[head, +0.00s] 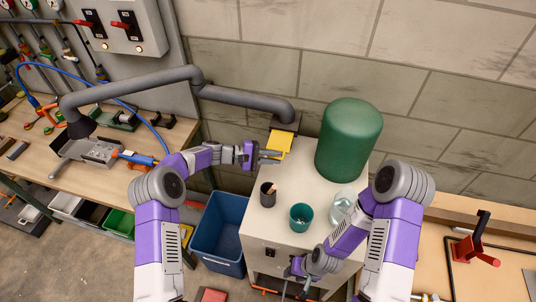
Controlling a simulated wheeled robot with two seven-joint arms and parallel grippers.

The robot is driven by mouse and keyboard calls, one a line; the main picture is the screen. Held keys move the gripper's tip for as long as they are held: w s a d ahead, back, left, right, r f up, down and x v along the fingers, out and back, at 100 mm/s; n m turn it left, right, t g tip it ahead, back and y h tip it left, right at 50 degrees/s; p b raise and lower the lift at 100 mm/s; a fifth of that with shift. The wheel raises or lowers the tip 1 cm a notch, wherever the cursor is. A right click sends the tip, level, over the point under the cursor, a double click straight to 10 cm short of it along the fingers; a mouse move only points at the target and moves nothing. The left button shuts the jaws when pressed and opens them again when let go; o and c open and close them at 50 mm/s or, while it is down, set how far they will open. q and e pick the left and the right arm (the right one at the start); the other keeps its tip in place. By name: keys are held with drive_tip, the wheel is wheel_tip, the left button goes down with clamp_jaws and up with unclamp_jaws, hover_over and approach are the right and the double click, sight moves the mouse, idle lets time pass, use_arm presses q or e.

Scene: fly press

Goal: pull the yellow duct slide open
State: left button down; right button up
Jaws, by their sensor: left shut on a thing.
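The yellow duct slide (280,142) sticks out below the lower end of the grey duct (247,98), at the back of the white cabinet top, by the wall. My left gripper (262,154) is at the slide's left front side and is shut on it; the fingertips are small and partly hidden. My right gripper (294,274) hangs low by the cabinet front, away from the slide. Its fingers are too small to tell open from shut.
On the white cabinet (258,222) stand a green tank (349,140), a dark cup (267,194), a teal cup (301,217) and a clear glass vessel (343,205). A blue bin (220,232) is left of it. Workbenches flank both sides.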

use_arm(q)
drive_tip(key=shift+f, duration=0.15)
drive_tip(key=c, duration=1.2)
unclamp_jaws()
drive_tip(key=shift+o, duration=0.2)
drive_tip(key=v, duration=0.7)
drive_tip(key=shift+a+b, duration=0.3)
drive_tip(key=shift+b, duration=0.15)
